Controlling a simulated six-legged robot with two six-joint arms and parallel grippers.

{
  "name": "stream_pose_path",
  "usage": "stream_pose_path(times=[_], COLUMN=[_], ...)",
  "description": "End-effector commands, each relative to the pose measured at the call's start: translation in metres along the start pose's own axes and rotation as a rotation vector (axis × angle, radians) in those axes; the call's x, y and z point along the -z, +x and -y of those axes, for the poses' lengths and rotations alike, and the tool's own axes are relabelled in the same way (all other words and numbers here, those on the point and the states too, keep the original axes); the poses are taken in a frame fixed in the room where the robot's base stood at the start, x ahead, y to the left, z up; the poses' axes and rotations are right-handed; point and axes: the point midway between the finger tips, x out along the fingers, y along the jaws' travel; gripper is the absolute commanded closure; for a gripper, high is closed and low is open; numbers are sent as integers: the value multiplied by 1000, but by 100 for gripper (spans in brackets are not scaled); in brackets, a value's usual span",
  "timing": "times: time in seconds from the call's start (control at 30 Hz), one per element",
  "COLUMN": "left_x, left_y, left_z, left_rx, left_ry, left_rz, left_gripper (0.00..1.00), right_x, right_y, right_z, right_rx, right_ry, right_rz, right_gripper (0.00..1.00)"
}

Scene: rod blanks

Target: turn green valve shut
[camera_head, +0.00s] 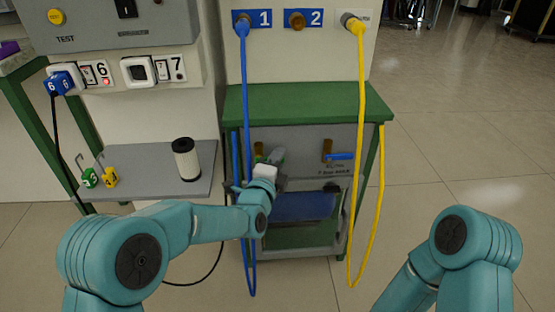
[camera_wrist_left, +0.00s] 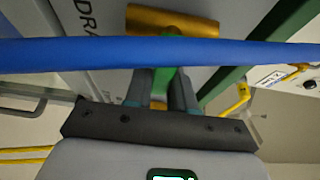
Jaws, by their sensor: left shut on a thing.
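The green valve handle (camera_wrist_left: 164,80) shows in the left wrist view, between the two fingers of my left gripper (camera_wrist_left: 162,86). The gripper is shut on it. The brass valve body (camera_wrist_left: 172,20) lies just beyond; the blue hose crosses in front and hides part of the handle. In the head view my left gripper (camera_head: 277,156) is at the grey panel under the green bench top, beside the left brass valve (camera_head: 258,150). The handle's exact angle is hard to tell. My right arm shows at the lower right, but its gripper is out of the picture.
A blue hose (camera_head: 244,90) hangs from port 1 close to my left gripper. A yellow hose (camera_head: 361,110) hangs at the right. A second valve has a blue handle (camera_head: 341,156). A white spool (camera_head: 186,160) stands on the grey shelf (camera_head: 150,185).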

Motion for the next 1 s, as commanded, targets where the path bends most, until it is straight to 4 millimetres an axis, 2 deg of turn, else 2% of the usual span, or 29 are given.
stream_pose_path(times=[0.03,0.07,0.1,0.4,0.57,0.67,1.0], left_x=[-1,-1,-1,0,0,-1,-1], left_y=[0,0,0,-1,-16,-36,-122], left_z=[0,0,0,0,2,2,2], left_rx=[-1,0,-1,-1,-2,-3,-2], left_ry=[2,1,1,0,0,0,0], left_rz=[1,1,1,0,0,0,1], left_gripper=[100,66,55,55,55,55,55], right_x=[0,0,0,0,-1,-2,-5], right_y=[0,0,0,0,-4,-8,-19], right_z=[0,0,0,0,2,4,10], right_rx=[0,0,0,0,0,0,2], right_ry=[0,0,0,0,-2,-4,-13], right_rz=[0,0,0,0,2,4,13], right_gripper=[57,57,57,57,57,57,57])
